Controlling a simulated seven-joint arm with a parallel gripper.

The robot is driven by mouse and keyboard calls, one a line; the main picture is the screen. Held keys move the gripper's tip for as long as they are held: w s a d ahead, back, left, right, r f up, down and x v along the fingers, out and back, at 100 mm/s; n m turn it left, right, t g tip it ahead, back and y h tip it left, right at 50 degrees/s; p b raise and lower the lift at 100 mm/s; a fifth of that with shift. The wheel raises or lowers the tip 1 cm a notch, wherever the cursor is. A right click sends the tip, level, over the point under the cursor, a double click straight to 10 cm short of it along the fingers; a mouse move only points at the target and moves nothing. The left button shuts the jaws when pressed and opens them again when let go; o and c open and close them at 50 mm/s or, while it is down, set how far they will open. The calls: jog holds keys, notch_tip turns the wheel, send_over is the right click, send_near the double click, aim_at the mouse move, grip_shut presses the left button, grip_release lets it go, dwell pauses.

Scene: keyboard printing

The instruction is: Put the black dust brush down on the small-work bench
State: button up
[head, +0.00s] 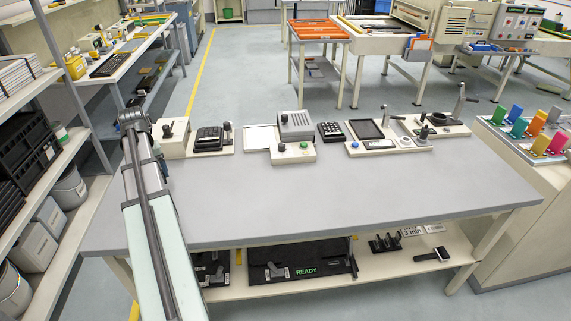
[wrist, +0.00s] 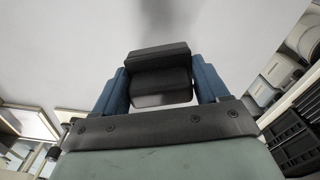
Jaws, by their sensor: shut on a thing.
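The black dust brush (wrist: 158,52) shows in the wrist view as a dark block with a thick upper bar. My gripper (wrist: 161,83) is shut on it, with one blue finger at each side. The brush's underside and bristles cannot be made out. In the head view my arm reaches over the left end of a grey-topped bench (head: 330,195); the gripper and brush do not show there. No label marks this bench as the small-work bench. The wrist view shows a smooth pale grey surface behind the brush; I cannot tell the gap to it.
Several devices, including a keypad block (head: 331,132) and a lever press (head: 440,120), line the bench's back edge. The front and middle of its top are clear. A lower shelf holds a black READY mat (head: 330,262). A storage rack (head: 75,205) stands close on the left.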

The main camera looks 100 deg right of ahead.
jog(key=shift+s+d+r+m, duration=0.9)
jog(key=shift+s+d, duration=2.65)
jog(key=shift+s, duration=2.7)
jog(key=shift+s+d+r+m, duration=0.9)
jog(key=shift+s+d, duration=2.6)
jog(key=shift+s, duration=2.75)
jog(key=shift+f, duration=5.1)
jog(key=shift+f, duration=0.1)
jog(key=o, duration=1.2)
jog(key=shift+c, duration=0.2)
notch_tip(320, 180, up, 12)
